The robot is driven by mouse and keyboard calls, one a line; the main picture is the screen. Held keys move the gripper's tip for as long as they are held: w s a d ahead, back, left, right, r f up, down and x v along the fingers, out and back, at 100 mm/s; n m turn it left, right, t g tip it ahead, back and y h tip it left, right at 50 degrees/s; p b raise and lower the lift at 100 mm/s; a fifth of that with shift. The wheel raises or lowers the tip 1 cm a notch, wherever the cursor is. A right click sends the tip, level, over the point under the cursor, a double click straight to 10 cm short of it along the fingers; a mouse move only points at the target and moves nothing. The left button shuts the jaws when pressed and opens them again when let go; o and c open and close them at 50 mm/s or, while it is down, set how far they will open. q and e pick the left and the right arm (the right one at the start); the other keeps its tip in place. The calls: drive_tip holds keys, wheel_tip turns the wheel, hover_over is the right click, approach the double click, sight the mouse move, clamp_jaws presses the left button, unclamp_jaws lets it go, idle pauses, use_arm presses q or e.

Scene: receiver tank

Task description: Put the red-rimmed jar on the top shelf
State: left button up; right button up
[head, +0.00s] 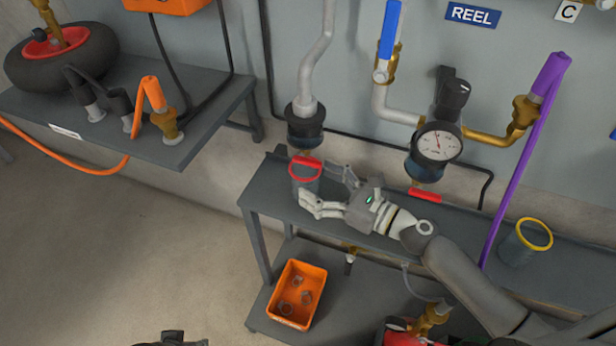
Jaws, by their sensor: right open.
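The red-rimmed jar (306,185) is grey with a thick red rim. It appears upright at the left end of the upper grey shelf (265,190), close to the wall; its base is partly hidden by a finger. My right gripper (318,187) is open, its fingers pointing left at the jar. One fingertip is at the jar's right side and the other is in front of its lower part. I cannot tell if they touch it.
A yellow-rimmed jar (525,243) stands at the shelf's right. A dark filter bowl (305,127) hangs above and behind the red-rimmed jar. A pressure gauge (437,145) and a purple pipe (515,165) stand near my right arm. An orange bin (297,295) sits on the lower shelf.

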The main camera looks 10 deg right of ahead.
sight(318, 183)
drive_tip(key=shift+v, duration=1.15)
drive_tip(key=shift+s+d, duration=0.3)
drive_tip(key=shift+s, duration=0.1)
use_arm(q)
drive_tip(key=shift+v, duration=0.9)
use_arm(e)
drive_tip(key=shift+d, duration=0.1)
use_arm(q)
drive_tip(key=shift+w+a+f, duration=0.1)
use_arm(e)
drive_tip(key=shift+c, duration=0.3)
